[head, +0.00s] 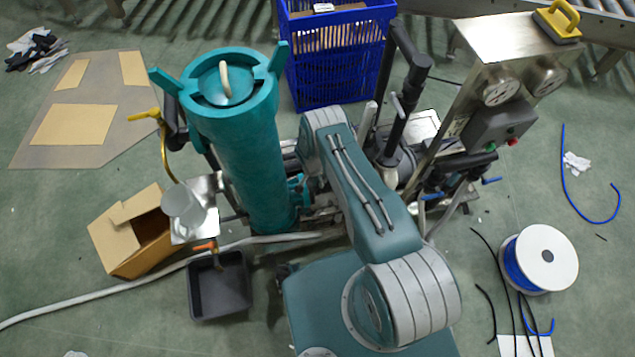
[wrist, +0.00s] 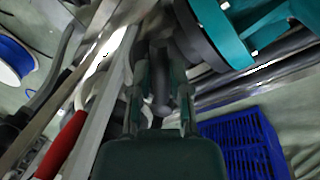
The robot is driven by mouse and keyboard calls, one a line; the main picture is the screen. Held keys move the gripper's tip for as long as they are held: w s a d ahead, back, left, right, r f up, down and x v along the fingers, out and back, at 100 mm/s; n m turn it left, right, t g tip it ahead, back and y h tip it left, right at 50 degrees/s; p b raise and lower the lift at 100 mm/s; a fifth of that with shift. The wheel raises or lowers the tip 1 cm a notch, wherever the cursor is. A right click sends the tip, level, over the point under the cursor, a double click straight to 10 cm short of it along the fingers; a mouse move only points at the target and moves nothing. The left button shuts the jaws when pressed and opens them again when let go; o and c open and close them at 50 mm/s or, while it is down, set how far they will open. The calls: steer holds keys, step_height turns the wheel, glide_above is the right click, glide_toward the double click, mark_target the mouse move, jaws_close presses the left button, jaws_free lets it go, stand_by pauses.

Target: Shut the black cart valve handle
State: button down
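In the wrist view my gripper (wrist: 161,84) has its two dark fingers apart. A dark grey, round-ended bar (wrist: 161,72) shows between them; it may be the black cart valve handle, but the dim picture does not settle this. I cannot tell whether the fingers touch it. In the head view black bars and fittings (head: 402,100) stand on the cart, right of my arm. My arm reaches over the cart there, and my gripper is not clearly visible in that view.
A teal vessel (head: 238,150) stands left of my arm, with a blue crate (head: 340,75) behind it. A steel gauge panel (head: 505,75) rises at right. A cable spool (head: 545,258), a cardboard box (head: 130,235) and a black tray (head: 220,290) occupy the floor.

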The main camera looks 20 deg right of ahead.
steer(key=shift+s+d, duration=0.1)
stand_by(0.7)
steer(key=shift+s+d+n+t+h, duration=0.1)
steer(key=shift+s+d+n+t, duration=0.35)
steer(key=shift+n, duration=1)
steer(key=shift+s+d+n+t+h, duration=0.1)
steer(key=shift+d+n, duration=0.7)
steer(key=shift+n, duration=0.6)
steer(key=shift+s+d+n+t+h, duration=0.1)
steer(key=shift+s+d+n+t, duration=0.35)
steer(key=shift+n, duration=1)
steer(key=shift+w+d, duration=0.2)
steer(key=c, duration=0.6)
jaws_free()
